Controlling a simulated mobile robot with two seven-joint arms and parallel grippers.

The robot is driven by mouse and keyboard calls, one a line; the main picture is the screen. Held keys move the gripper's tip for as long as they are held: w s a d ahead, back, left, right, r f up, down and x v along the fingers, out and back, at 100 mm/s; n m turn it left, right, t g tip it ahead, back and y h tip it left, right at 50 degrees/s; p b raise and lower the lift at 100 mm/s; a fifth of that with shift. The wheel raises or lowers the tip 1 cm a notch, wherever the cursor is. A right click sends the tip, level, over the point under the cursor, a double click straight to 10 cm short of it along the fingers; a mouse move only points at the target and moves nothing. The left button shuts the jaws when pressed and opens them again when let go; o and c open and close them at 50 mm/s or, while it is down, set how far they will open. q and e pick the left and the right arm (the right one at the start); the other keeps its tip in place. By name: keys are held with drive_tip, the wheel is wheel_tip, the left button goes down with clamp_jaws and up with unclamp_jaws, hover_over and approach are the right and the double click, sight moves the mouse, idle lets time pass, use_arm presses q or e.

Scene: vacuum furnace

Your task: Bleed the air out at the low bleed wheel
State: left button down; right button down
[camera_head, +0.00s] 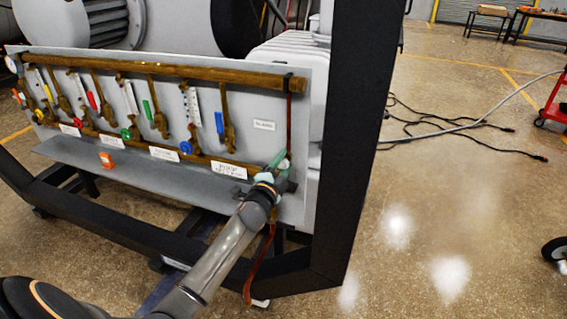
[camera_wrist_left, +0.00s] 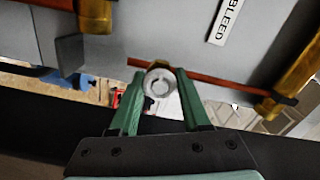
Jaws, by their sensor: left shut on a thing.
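The low bleed wheel (camera_wrist_left: 160,84) is a small round grey-white knob in the left wrist view, in front of a thin copper-red pipe. My left gripper (camera_wrist_left: 161,75) has one green finger on each side of it and is shut on it. In the head view my left gripper (camera_head: 277,162) is at the lower right corner of the grey panel (camera_head: 270,95), and the fingers partly hide the wheel. A white label reading BLEED (camera_wrist_left: 228,18) is on the panel above the wheel. My right gripper is not in view.
The panel carries brass pipes (camera_head: 180,72), several gauges and valves with coloured handles. A grey shelf (camera_head: 110,170) with a small orange block (camera_head: 106,160) runs below it. A black frame post (camera_head: 355,130) stands close right of my gripper. Cables (camera_head: 450,125) lie on the floor beyond.

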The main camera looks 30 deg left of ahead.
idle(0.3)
use_arm(q)
drive_tip(key=shift+c, duration=1.8)
unclamp_jaws()
drive_tip(key=shift+s, duration=0.1)
drive_tip(key=v, duration=1.2)
drive_tip(key=shift+s+p, duration=0.25)
drive_tip(key=shift+p, duration=0.2)
